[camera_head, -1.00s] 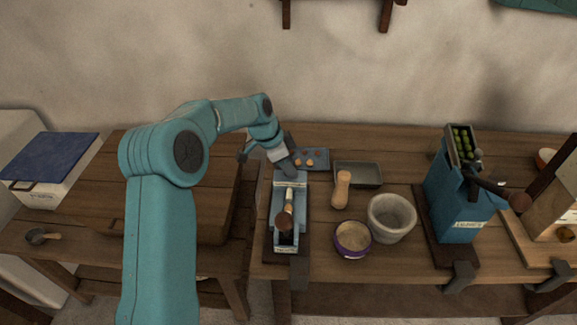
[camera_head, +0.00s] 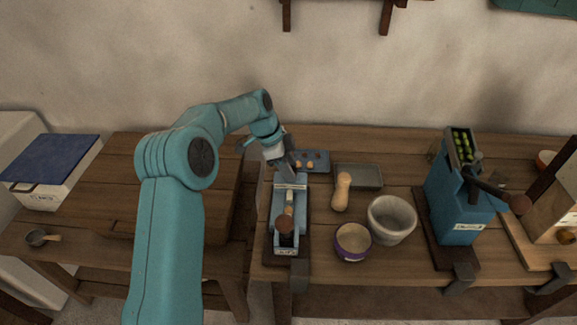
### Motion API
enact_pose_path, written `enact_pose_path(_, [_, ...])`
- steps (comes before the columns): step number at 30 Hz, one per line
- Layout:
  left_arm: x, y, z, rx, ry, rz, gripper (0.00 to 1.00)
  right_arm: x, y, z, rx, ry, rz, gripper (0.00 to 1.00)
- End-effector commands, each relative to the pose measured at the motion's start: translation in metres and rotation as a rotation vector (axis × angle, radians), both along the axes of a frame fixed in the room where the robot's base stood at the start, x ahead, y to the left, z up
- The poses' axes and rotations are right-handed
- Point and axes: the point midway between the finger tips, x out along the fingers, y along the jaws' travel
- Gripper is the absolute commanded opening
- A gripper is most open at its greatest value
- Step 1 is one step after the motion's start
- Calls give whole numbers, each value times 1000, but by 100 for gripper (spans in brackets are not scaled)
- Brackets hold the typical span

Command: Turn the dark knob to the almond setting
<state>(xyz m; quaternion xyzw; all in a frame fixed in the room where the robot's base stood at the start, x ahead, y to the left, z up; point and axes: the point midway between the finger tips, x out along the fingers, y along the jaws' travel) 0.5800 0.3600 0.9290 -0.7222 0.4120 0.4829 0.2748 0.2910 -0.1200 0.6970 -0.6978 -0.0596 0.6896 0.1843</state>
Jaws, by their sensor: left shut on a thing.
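A narrow blue device (camera_head: 300,222) stands on a dark board on the table. It has a pale label across its far part, a lever with a brown ball (camera_head: 285,225) near its front, and a front label too small to read. My left gripper (camera_head: 284,170) reaches down to the device's far end and is shut there. The dark knob is hidden at the fingers, so its setting cannot be seen. My right gripper is not in view.
A blue-grey tray (camera_head: 318,157) with small round things lies behind the device. A taller blue press (camera_head: 452,200) is farther right.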

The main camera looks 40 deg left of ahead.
Motion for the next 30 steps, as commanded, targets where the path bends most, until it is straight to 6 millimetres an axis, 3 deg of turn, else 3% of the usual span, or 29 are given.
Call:
enact_pose_path(3, [1, 1, 2, 3, -5, 0, 9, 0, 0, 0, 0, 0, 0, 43])
enact_pose_path(4, [1, 1, 2, 3, -5, 0, 46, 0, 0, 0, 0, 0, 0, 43])
enact_pose_path(6, [1, 1, 2, 3, -5, 0, 63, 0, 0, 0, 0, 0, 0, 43])
enact_pose_path(17, [-1, 2, 6, 1, -2, 1, 63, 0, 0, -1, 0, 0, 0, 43])
enact_pose_path(20, [-3, 8, 20, 2, -4, 2, 63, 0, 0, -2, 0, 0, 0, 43])
enact_pose_path(30, [-21, 37, 103, 4, -6, 3, 63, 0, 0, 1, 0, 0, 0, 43])
